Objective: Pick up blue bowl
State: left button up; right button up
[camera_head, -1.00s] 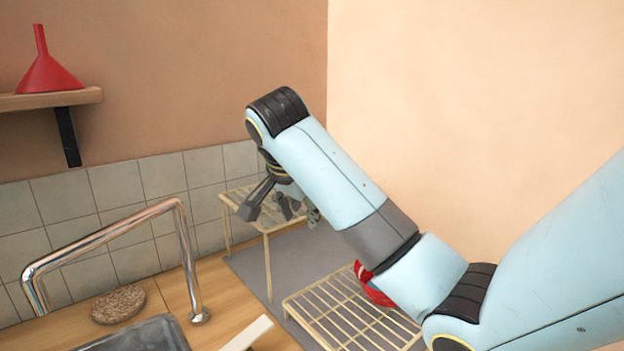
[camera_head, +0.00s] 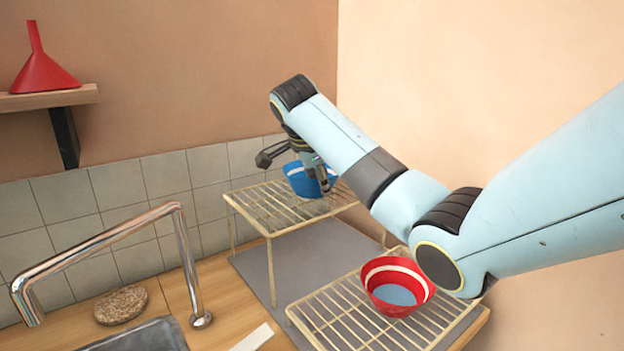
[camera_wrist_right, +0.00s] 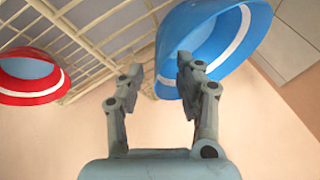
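The blue bowl (camera_head: 297,183), with a white band, sits on the raised far wire rack (camera_head: 262,224). My right gripper (camera_head: 322,182) is at the bowl's near right side and hides part of it. In the right wrist view the blue bowl (camera_wrist_right: 225,35) lies just beyond the right gripper (camera_wrist_right: 160,66). Its fingers are apart, one overlapping the bowl and the other beside its edge. Whether they touch the bowl I cannot tell. My left gripper is not in view.
A red bowl (camera_head: 380,300) sits on the lower near rack (camera_head: 335,318). A chrome faucet (camera_head: 183,245), sponge (camera_head: 121,305) and sink (camera_head: 150,336) are at the left. A red funnel (camera_head: 42,72) stands on a wall shelf (camera_head: 50,98). The grey mat (camera_head: 315,262) between the racks is clear.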

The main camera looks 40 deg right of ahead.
jog(key=shift+x, duration=0.75)
grip_shut()
jog(key=shift+r, duration=0.1)
